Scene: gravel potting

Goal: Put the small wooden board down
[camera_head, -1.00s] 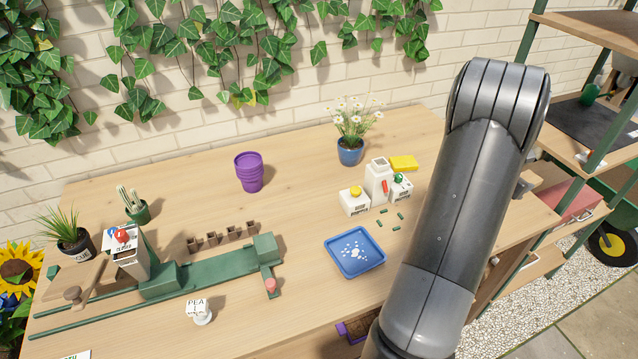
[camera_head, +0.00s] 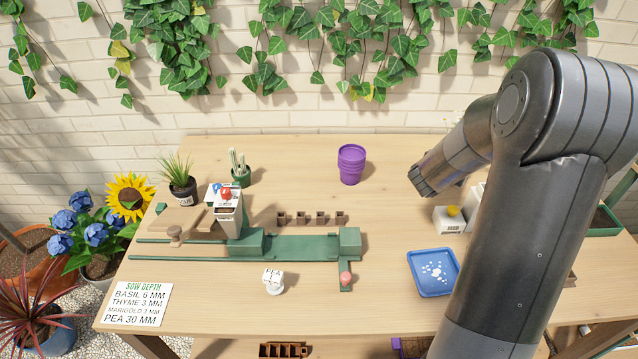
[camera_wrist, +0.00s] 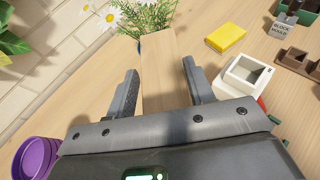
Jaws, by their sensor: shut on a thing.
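The small wooden board (camera_wrist: 168,75) shows in the wrist view as a pale wooden strip between the two fingers of my gripper (camera_wrist: 160,88). The fingers are closed on its sides. It points away from the palm, toward the daisies. Its wood is close in colour to the table (camera_head: 290,170), so I cannot tell whether it touches the tabletop. In the head view my arm crosses the right side, and I cannot make out the board or the fingertips there.
Purple pots (camera_head: 351,165) stand near the back; they also show at lower left in the wrist view (camera_wrist: 35,158). A yellow block (camera_wrist: 226,39) and a white box (camera_wrist: 245,78) lie right of my gripper. A blue tray (camera_head: 433,272) and green rail (camera_head: 300,248) are in front.

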